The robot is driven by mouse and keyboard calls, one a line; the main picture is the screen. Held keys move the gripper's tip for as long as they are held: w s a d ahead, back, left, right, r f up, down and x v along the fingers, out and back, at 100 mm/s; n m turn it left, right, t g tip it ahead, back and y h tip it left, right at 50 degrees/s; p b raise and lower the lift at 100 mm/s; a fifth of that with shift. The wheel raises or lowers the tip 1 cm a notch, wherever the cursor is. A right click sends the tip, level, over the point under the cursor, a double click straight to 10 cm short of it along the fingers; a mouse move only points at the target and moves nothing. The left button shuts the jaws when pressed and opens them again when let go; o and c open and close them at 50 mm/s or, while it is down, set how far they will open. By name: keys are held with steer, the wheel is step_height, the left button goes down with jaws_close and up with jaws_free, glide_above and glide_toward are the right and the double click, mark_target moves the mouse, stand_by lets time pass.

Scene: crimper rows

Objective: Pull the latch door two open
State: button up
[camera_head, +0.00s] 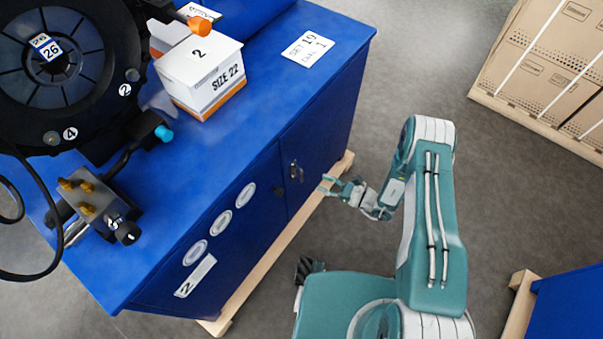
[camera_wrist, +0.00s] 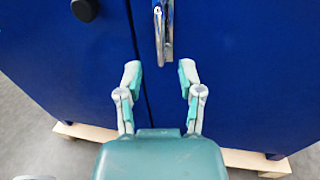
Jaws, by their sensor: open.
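The blue cabinet door (camera_wrist: 230,70) fills the right of the wrist view, with a vertical seam to its left. A shiny metal latch handle (camera_wrist: 162,35) stands on it near the seam. The handle also shows small in the head view (camera_head: 296,171). My gripper (camera_wrist: 160,75) is open, its two fingers spread to either side of the handle's line and just below it in the picture. Nothing is between the fingers. In the head view my gripper (camera_head: 328,186) is in front of the cabinet, close to the handle. I cannot tell the exact gap.
A black knob (camera_wrist: 84,9) is on the panel left of the seam. The cabinet (camera_head: 235,215) stands on a wooden base (camera_head: 270,257). A white box (camera_head: 203,75) and a black reel machine (camera_head: 65,60) are on top. Cartons (camera_head: 555,65) stand at upper right; grey floor is clear between.

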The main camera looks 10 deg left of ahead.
mark_target(302, 180)
steer(key=a, duration=0.2)
steer(key=w+a, duration=0.1)
steer(key=a, duration=0.5)
steer(key=shift+w+a, duration=0.1)
steer(key=shift+w, duration=0.2)
steer(key=shift+c, duration=0.3)
jaws_close()
